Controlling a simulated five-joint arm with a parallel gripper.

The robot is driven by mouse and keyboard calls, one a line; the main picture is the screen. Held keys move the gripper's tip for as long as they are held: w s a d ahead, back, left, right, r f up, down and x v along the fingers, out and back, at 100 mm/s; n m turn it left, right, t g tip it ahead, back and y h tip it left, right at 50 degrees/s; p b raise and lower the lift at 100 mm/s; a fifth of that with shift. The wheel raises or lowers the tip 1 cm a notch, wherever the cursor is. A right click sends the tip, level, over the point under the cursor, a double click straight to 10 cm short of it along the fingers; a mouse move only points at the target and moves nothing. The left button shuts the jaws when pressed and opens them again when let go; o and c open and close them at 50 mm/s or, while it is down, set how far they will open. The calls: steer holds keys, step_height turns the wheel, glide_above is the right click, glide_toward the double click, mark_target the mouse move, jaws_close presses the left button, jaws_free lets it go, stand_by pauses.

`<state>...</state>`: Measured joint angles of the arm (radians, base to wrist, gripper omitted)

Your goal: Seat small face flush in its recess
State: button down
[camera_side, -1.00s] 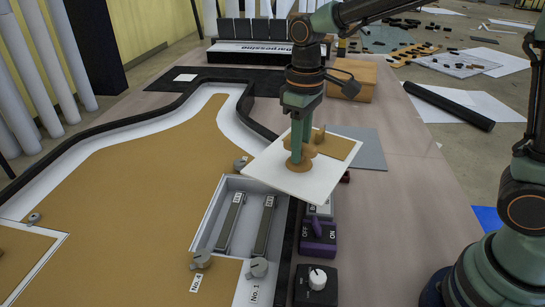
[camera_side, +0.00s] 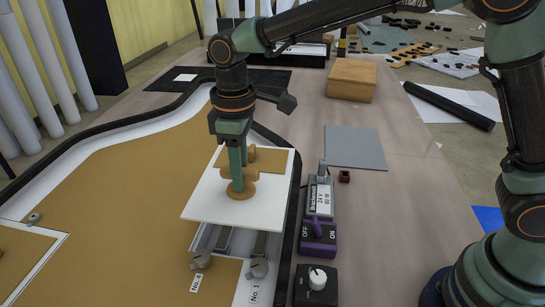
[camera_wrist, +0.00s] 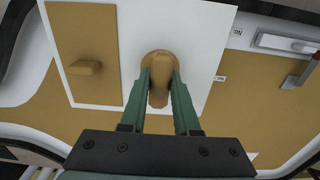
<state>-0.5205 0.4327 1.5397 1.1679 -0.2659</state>
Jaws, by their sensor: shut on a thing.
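The small face is a white panel (camera_side: 265,205) with a brown area and two wooden handles; it also shows in the wrist view (camera_wrist: 205,40). My gripper (camera_side: 238,185) points down and is shut on the nearer handle (camera_wrist: 158,90), a round-based wooden knob. The panel hangs over the recess (camera_side: 205,238) of the lightbox and hides most of it. The ends of two grey bars (camera_side: 223,240) show below its near edge. The panel's edges look turned relative to the recess, and a gap seems to lie under it.
Turn latches (camera_side: 201,259) and (camera_side: 257,267) sit at the near side of the recess. A purple switch box (camera_side: 318,237) and a black dial box (camera_side: 317,283) stand to the right. A large brown face (camera_side: 110,200) fills the left. A grey mat (camera_side: 355,148) lies on clear table.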

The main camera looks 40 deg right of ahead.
step_height(320, 180, down, 7)
steer(key=shift+f, duration=0.2)
stand_by(0.6)
steer(key=shift+f, duration=1.2)
stand_by(0.7)
steer(key=c, duration=0.6)
jaws_free()
steer(key=shift+o, duration=0.2)
steer(key=shift+r, duration=4.05)
steer(key=shift+d, duration=0.1)
